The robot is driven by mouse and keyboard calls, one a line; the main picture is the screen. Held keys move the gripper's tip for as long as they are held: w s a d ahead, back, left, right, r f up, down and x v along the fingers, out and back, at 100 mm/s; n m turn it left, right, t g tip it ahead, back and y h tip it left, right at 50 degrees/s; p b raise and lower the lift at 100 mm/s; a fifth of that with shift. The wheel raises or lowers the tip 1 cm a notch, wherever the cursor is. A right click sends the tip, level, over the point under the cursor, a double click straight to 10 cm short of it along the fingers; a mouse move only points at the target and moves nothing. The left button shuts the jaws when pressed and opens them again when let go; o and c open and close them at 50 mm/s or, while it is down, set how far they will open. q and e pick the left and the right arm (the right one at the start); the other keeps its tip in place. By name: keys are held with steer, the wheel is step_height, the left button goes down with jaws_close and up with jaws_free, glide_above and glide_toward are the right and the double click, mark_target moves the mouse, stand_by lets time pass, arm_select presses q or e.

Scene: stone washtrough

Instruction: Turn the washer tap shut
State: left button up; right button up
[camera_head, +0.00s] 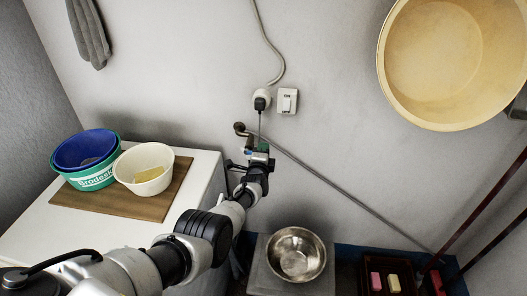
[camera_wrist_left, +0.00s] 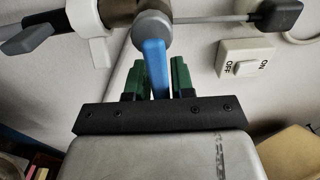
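The washer tap is a metal body (camera_wrist_left: 152,28) with a blue lever (camera_wrist_left: 155,65), low on the grey wall. In the left wrist view the lever points down toward my gripper. My right gripper is in neither view.
A plug and a white switch (camera_head: 287,101) sit above the tap. A thin pipe (camera_head: 340,188) slopes down right along the wall. The washer top (camera_head: 40,222) carries a board (camera_head: 120,205) with bowls. A steel bowl (camera_head: 298,254) stands below. A large yellow basin (camera_head: 450,65) hangs upper right.

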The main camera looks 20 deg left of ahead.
arm_select(q)
steer(key=shift+o, duration=1.3)
steer(key=p+v, duration=0.6)
steer(key=v, duration=0.4)
steer(key=shift+s, duration=0.4)
